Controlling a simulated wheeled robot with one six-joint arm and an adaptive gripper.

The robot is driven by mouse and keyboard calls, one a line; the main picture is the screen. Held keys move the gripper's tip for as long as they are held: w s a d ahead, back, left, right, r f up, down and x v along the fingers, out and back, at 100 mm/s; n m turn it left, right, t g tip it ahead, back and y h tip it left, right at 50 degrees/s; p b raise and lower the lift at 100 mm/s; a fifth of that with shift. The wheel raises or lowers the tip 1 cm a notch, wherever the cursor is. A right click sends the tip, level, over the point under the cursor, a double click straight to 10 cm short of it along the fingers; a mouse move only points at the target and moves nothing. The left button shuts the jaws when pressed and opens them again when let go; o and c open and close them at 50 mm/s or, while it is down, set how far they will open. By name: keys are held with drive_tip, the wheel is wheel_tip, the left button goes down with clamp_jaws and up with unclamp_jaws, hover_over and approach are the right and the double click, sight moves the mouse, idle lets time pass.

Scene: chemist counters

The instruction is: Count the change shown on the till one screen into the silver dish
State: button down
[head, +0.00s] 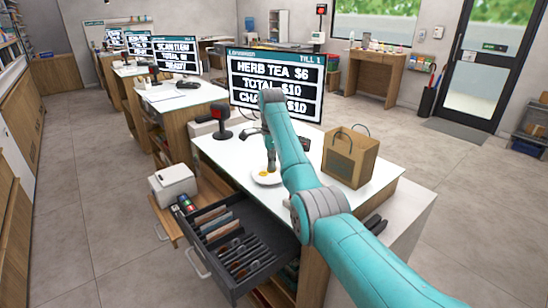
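The till one screen (251,84) faces me above the white counter and reads "HERB TEA $6", "TOTAL $10" and a third line starting "CHA" and ending "$10". My arm covers part of that third line. A pale round dish (259,181) lies on the counter below the screen, with a small yellow-orange thing (264,174) in it, too small to identify. My gripper (271,168) points down just above or at the dish's right part; its fingers are too small to tell open from shut. The open till drawer (241,252) holds banknotes (213,222) and coin slots with dark contents.
A brown paper bag (350,157) stands on the counter right of my gripper. A card reader (221,118) stands to the left. A white box-like device (173,186) sits left of the drawer. Other tills (176,58) stand behind on the left. Floor left is clear.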

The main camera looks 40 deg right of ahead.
drive_tip(key=shift+f, duration=0.25)
drive_tip(key=c, duration=1.2)
unclamp_jaws()
drive_tip(key=shift+c, duration=0.2)
drive_tip(key=shift+r, duration=0.1)
